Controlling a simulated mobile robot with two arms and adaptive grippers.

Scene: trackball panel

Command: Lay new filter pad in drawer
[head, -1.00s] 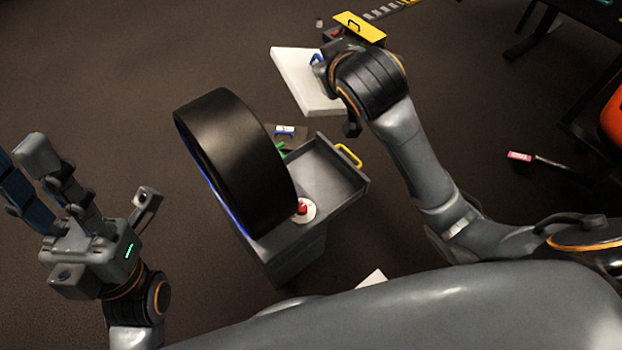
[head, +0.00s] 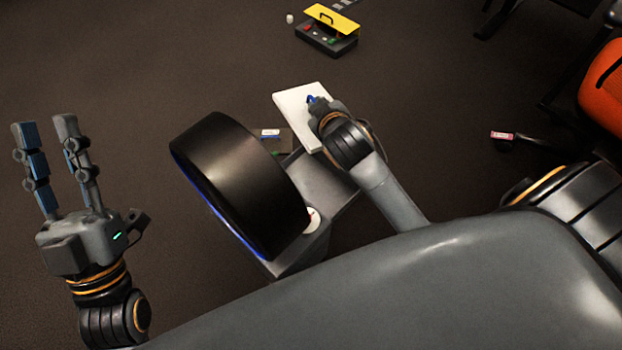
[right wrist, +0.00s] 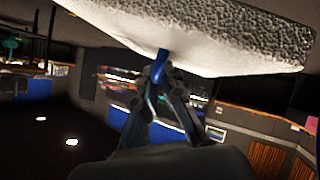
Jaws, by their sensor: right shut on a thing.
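The filter pad (head: 296,106) is a white slab with a blue tab. In the head view it is over or beside the far end of the open grey drawer (head: 322,188); its height is hard to judge. My right gripper (head: 318,106) is shut on the pad's blue tab. In the right wrist view the pad (right wrist: 220,35) spans the top, its blue tab between my right gripper's fingers (right wrist: 163,75). My right arm hides part of the drawer and its handle. My left gripper (head: 45,122) is open and empty at the far left, away from the drawer.
A large black drum (head: 225,180) with a blue-lit rim stands at the drawer's left. A white disc (head: 313,220) lies at the drawer's near end. A yellow-lidded toolbox (head: 328,38) and an orange chair (head: 604,85) stand farther off. The floor between is mostly clear.

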